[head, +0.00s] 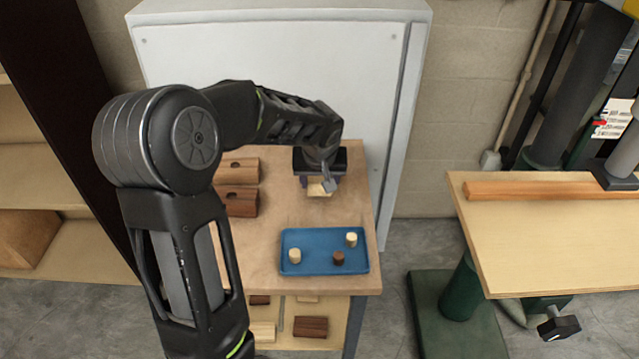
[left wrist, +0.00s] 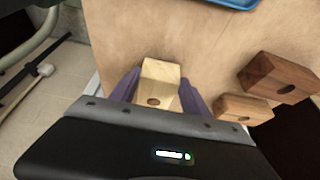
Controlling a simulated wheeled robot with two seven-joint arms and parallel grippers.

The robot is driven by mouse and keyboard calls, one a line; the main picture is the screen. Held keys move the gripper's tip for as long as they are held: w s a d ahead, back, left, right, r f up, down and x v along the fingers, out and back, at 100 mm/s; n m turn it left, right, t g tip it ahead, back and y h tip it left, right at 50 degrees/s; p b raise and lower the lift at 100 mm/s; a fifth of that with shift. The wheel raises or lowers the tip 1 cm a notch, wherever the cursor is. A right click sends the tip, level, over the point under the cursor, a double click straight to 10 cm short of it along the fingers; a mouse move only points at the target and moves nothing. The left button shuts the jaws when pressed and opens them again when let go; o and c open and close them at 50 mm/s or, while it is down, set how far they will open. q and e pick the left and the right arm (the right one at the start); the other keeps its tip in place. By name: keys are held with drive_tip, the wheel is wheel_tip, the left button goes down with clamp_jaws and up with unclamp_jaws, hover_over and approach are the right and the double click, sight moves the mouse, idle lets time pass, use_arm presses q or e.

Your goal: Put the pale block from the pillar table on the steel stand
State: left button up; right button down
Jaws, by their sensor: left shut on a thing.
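The pale block (head: 318,189), with a dark hole in it, is between the purple fingers of my left gripper (head: 320,183), over the back right part of a wood-topped table (head: 275,215) with a grey leg. The left wrist view shows the block (left wrist: 158,85) with a finger on each side, so the gripper is shut on it. I cannot tell whether the block touches the tabletop. A second wood-topped table (head: 560,235) stands at the right above a green pillar (head: 463,287). My right gripper is not in view.
A brown block (head: 240,203) and a lighter brown one (head: 240,168) lie left on the tabletop. A blue tray (head: 310,268) with three small cylinders is at its front. A grey cabinet (head: 270,60) stands behind. A wooden bar (head: 540,190) lies on the right table.

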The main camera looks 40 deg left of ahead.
use_arm(q)
drive_tip(key=shift+f, duration=0.7)
drive_tip(key=o, duration=1.6)
drive_tip(key=shift+f, duration=0.1)
drive_tip(key=b+v, duration=0.1)
drive_tip(key=v, duration=1.1)
